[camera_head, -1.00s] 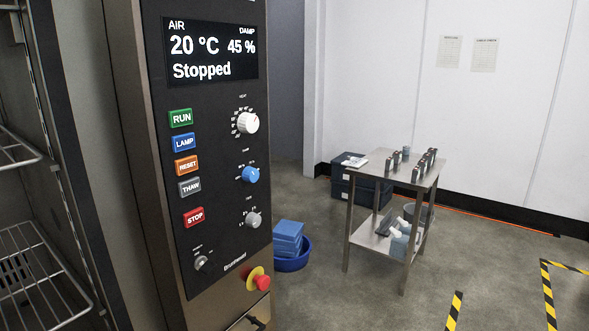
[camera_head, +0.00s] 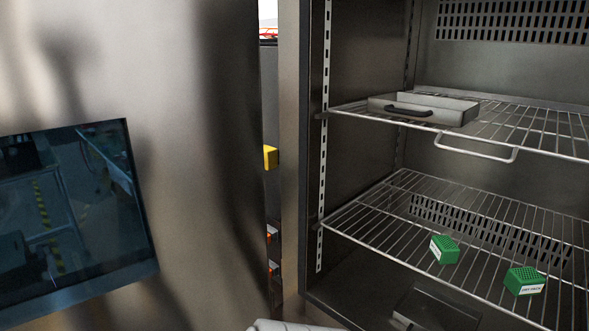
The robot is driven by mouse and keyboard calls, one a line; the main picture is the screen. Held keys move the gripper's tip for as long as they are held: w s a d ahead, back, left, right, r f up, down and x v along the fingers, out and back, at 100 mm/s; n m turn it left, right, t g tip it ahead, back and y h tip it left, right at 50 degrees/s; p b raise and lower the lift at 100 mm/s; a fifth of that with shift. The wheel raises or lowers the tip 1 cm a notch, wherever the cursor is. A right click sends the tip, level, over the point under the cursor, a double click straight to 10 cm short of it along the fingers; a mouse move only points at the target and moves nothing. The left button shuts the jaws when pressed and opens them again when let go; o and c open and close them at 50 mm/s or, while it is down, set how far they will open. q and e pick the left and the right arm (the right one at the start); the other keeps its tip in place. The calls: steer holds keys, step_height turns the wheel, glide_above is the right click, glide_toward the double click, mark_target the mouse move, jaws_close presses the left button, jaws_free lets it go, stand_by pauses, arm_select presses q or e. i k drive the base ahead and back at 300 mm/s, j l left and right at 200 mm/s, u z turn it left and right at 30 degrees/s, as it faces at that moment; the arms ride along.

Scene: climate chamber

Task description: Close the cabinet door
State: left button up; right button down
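The cabinet door (camera_head: 185,150) stands open on the left, a large brushed metal panel with a dark window (camera_head: 75,215) that reflects the room. The cabinet (camera_head: 293,130) is open to its right, with its interior in plain sight. A gap shows between the door's edge and the cabinet's left side. A pale rounded part, probably of my own arm, shows at the bottom centre edge. Neither gripper's fingers show in the view.
Inside, an upper wire shelf (camera_head: 545,140) holds a flat grey box (camera_head: 424,107) with a black handle. A lower wire shelf (camera_head: 385,225) holds two green blocks (camera_head: 444,250) (camera_head: 525,281). A wire handle hangs below the upper shelf's front. Yellow and orange items show through the gap.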

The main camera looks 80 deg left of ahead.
mark_target(182, 79)
steer(key=u, duration=0.45)
steer(key=k+u, duration=0.1)
steer(key=u, duration=0.85)
steer(key=k+u, duration=0.1)
steer(key=u, duration=0.35)
steer(key=k+j+u, duration=0.2)
steer(key=u, duration=0.15)
steer(key=k+j+u, duration=0.2)
steer(key=j+u, duration=0.2)
steer(key=k+j+u, duration=0.1)
steer(key=j+u, duration=0.65)
steer(key=k+j, duration=0.1)
steer(key=j, duration=0.55)
steer(key=k+j, duration=0.1)
steer(key=j, duration=0.55)
steer(key=i+z, duration=0.1)
steer(key=i+j, duration=0.05)
steer(key=i, duration=0.05)
